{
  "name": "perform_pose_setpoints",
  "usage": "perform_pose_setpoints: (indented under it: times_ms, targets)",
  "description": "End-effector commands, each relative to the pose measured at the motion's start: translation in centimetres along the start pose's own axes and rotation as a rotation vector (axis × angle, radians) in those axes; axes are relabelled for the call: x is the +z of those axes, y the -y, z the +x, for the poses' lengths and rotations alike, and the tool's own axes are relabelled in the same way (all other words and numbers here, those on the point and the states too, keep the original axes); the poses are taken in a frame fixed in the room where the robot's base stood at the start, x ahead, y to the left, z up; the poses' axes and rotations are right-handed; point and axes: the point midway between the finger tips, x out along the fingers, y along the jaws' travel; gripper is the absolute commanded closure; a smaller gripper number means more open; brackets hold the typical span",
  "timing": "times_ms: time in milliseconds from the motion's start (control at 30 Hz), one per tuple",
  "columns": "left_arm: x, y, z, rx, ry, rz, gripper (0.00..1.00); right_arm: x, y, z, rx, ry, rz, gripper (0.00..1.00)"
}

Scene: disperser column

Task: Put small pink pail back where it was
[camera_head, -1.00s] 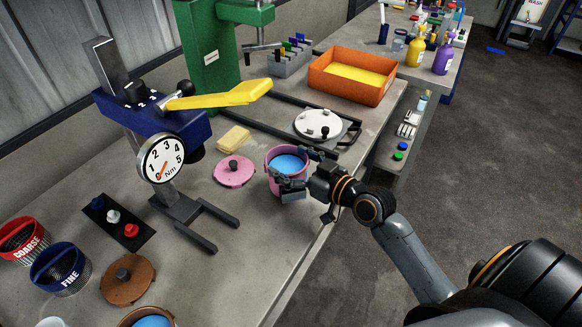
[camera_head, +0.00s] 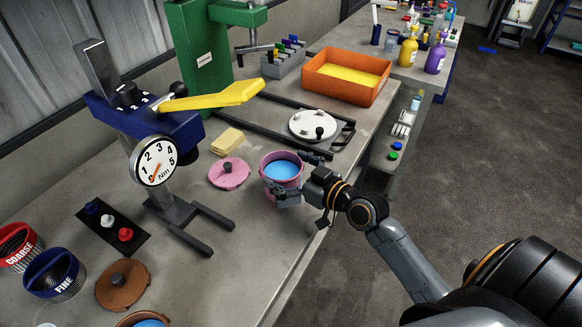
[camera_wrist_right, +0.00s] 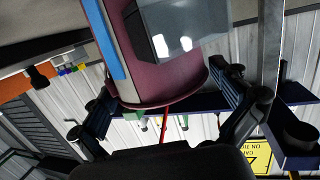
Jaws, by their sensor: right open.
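The small pink pail (camera_head: 268,184), with blue contents, stands upright near the bench's front edge. My right gripper (camera_head: 295,174) is open, with its fingers spread at two sides of the pail. In the right wrist view the pail's pink wall (camera_wrist_right: 176,82) fills the upper middle, between the two spread fingers of the gripper (camera_wrist_right: 168,108). Whether the fingers touch the wall is unclear. A pink lid (camera_head: 229,174) with a dark knob lies on the bench just left of the pail. My left gripper is not in view.
A round white plate (camera_head: 309,124) on dark rails lies behind the pail. An orange tray (camera_head: 345,92) sits beyond. A yellow sponge-like block (camera_head: 227,140) lies near the lid.

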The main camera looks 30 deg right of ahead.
Motion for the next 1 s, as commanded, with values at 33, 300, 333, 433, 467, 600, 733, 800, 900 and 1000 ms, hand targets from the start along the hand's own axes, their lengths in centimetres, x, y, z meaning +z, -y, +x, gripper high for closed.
perform_pose_setpoints:
  times_ms: [33,300,333,433,467,600,733,800,900,1000]
  targets:
    - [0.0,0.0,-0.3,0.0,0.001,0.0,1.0,-0.4,0.0,-0.1,0.0,-0.001,0.0,0.0]
    - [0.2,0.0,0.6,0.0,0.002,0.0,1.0,0.1,0.0,-4.1,-0.001,0.005,-0.004,0.0]
    - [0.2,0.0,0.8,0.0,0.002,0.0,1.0,0.2,0.0,-4.8,0.0,0.004,-0.002,0.0]
    - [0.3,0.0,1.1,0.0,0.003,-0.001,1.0,0.1,0.0,-6.8,-0.002,0.005,-0.003,0.0]
    - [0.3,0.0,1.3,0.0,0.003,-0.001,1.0,0.1,0.0,-7.3,-0.001,0.004,-0.003,0.0]
    - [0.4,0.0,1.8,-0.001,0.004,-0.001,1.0,0.1,0.1,-9.5,-0.003,0.004,-0.002,0.0]
    - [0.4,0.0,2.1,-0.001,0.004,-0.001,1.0,0.0,0.0,-10.9,0.0,0.003,-0.001,0.0]
    - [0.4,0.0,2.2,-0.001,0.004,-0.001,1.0,0.0,0.0,-11.4,-0.001,0.001,0.0,0.0]
    - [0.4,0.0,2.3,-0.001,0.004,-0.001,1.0,-0.2,0.0,-11.8,-0.001,0.001,0.0,0.0]
    - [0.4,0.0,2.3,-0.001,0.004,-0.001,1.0,-0.3,0.0,-12.0,-0.002,-0.001,0.0,0.0]
